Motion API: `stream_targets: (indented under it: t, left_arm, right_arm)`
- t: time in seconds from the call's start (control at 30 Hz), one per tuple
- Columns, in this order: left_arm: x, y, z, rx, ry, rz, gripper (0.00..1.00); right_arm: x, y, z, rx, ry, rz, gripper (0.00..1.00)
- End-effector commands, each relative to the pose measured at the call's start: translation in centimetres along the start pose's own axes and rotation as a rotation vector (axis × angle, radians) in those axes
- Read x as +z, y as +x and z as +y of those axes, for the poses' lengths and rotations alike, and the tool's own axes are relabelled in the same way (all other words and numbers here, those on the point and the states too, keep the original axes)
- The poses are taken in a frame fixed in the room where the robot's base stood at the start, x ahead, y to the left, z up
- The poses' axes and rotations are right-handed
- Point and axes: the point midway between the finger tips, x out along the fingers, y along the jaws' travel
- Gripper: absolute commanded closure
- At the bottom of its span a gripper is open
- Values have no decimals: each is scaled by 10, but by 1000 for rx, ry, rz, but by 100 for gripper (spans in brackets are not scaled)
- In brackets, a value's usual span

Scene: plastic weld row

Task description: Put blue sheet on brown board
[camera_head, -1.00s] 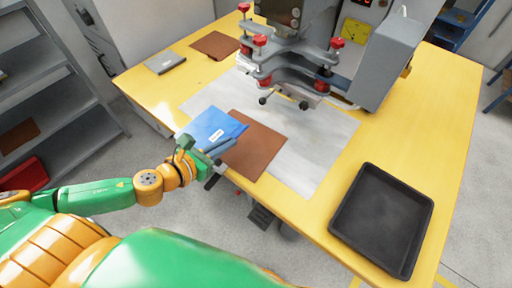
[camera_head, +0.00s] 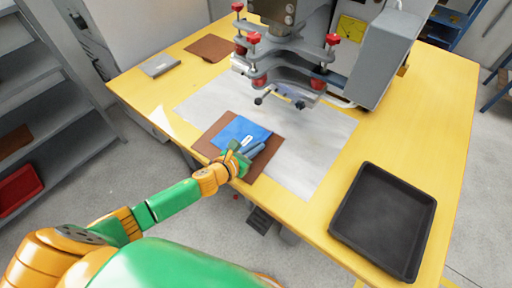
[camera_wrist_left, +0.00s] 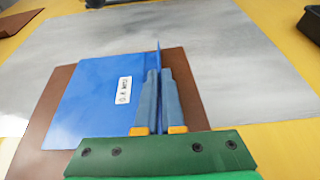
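The blue sheet (camera_head: 236,130), with a white label, is over the brown board (camera_head: 208,138) near the front of the table. In the left wrist view the sheet (camera_wrist_left: 88,100) leaves brown margins of the board (camera_wrist_left: 187,85) showing on the left and right. My left gripper (camera_head: 252,150) is at the sheet's front right side. In the left wrist view its fingers (camera_wrist_left: 158,95) are closed on an upright blue edge of the sheet. I cannot tell whether the sheet's whole underside touches the board. My right gripper is out of view.
The board lies on a pale grey mat (camera_head: 320,140) on the yellow table (camera_head: 440,130). A grey press with red knobs (camera_head: 290,50) stands behind. A black tray (camera_head: 385,220) is at the right. Another brown board (camera_head: 210,47) and a grey plate (camera_head: 160,65) lie at the back left.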

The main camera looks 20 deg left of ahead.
Motion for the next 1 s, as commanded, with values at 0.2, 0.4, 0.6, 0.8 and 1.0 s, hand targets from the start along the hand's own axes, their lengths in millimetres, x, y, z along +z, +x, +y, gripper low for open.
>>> stream_targets:
  t: [0.2, 0.4, 0.6, 0.8, 1.0]
  left_arm:
    - [-1, 0, 0, 0, 0, 0, 65]
    - [-1, 0, 0, 1, 0, 0, 65]
    - [0, -17, 1, 1, 2, 3, 65]
    - [-1, -70, 0, -2, 1, 5, 65]
    - [-1, -109, 0, 1, 0, 3, 65]
  right_arm:
    - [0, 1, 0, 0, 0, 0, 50]
    - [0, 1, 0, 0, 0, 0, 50]
    - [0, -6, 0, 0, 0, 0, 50]
    - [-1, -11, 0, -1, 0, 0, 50]
    - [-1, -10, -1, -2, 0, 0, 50]
